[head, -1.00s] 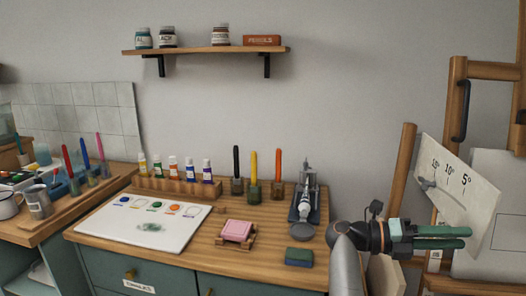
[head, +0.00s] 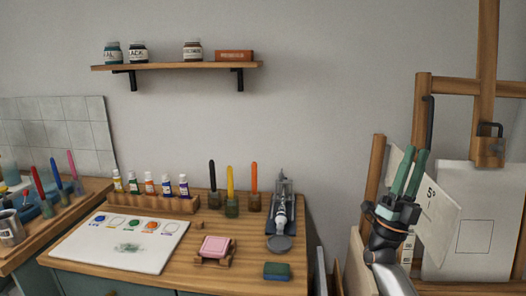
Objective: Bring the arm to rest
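My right gripper (head: 414,151) is at the right of the head view, with its green fingers pointing up. My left gripper is not in view.
The worktop (head: 130,262) holds a paint palette (head: 95,250), a row of paint tubes, brushes in jars, a pink block (head: 215,246) and a green sponge (head: 277,270). A wooden easel (head: 425,110) stands at the right. A shelf (head: 180,67) hangs on the wall.

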